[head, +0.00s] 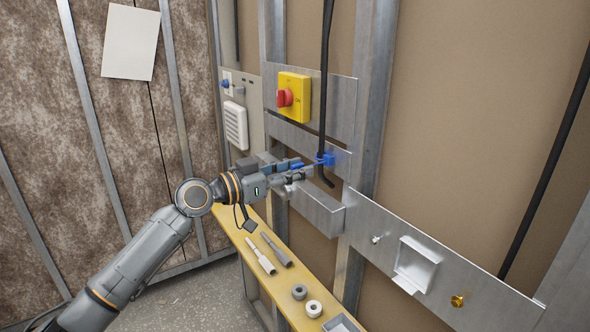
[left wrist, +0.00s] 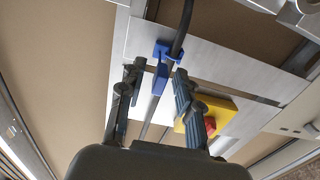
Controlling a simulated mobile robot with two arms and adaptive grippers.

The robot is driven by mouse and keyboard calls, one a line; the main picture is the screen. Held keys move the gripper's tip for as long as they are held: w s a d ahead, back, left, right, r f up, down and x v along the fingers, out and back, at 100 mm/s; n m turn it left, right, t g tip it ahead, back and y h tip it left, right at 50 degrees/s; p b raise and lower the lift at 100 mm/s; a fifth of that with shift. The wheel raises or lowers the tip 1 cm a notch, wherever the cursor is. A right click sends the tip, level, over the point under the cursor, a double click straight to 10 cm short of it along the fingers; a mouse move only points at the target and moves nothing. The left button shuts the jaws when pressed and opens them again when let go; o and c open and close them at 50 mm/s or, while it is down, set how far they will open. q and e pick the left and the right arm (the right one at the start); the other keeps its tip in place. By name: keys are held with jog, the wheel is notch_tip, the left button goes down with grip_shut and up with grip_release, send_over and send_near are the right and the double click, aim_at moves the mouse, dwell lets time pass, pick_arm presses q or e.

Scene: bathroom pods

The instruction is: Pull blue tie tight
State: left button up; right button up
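The blue tie (head: 326,159) sits around a black cable (head: 325,80) on a metal wall plate. In the left wrist view the blue tie (left wrist: 162,54) shows at the cable, with a blue part (left wrist: 159,79) reaching down between my fingers. My left gripper (head: 303,170) is at the tie, just left of it in the head view. In the left wrist view its two fingers (left wrist: 158,82) stand apart on either side of the blue part, with a visible gap. Whether either finger touches it I cannot tell. My right gripper is not in view.
A yellow box with a red knob (head: 293,97) is on the wall above my gripper. A metal bracket (head: 414,266) projects from the lower right plate.

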pick_arm(q)
jog(key=v, duration=1.2)
